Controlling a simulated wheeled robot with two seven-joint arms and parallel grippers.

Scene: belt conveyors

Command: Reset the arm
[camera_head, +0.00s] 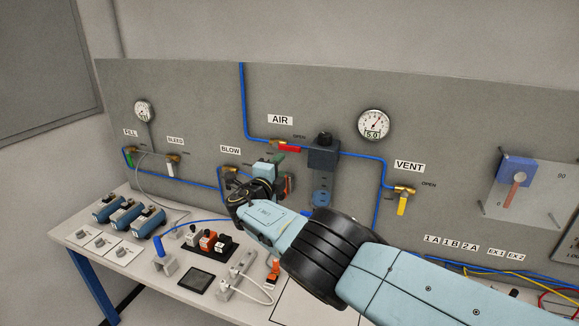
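My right arm (370,265) comes in from the lower right and reaches up and left across the bench to the grey panel. My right gripper (276,176) is at its far end, in front of the panel just right of the BLOW label (231,149). A green part (278,157) shows right behind the gripper. I cannot tell whether the gripper touches it. The fingers are largely hidden by the wrist, so their opening cannot be read. My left gripper is not in view.
The panel (215,95) carries a red AIR handle (288,149), a yellow VENT handle (402,205), gauges (373,124) and blue tubing. The white bench (75,235) holds blue cylinders (147,221), a dark block with switches (210,243) and a black pad (196,280).

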